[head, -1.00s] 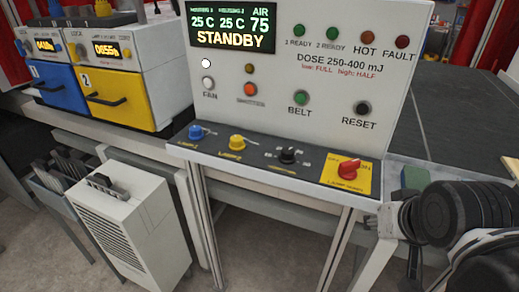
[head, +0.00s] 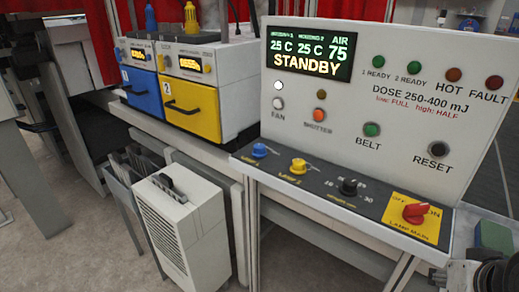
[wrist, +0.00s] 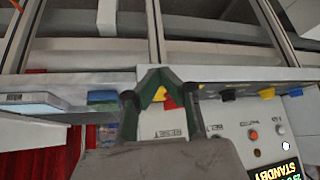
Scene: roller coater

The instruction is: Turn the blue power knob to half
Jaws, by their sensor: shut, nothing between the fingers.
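The blue knob (head: 260,150) is at the left end of the dark strip on the control panel's front ledge. It also shows at the right of the wrist view (wrist: 297,92). Its pointer setting is too small to read. My gripper (wrist: 165,73) is shut and empty in the wrist view, its green-edged fingertips together. It overlaps the red knob's yellow plate in that view, well to the side of the blue knob. I cannot tell its distance from the panel. In the head view only part of my arm shows at the lower right edge.
A yellow knob (head: 298,166), black knob (head: 348,187) and red knob (head: 416,212) share the ledge. The display (head: 310,53) reads STANDBY. A green block (head: 493,235) lies right of the ledge. A white slatted unit (head: 181,229) stands below left.

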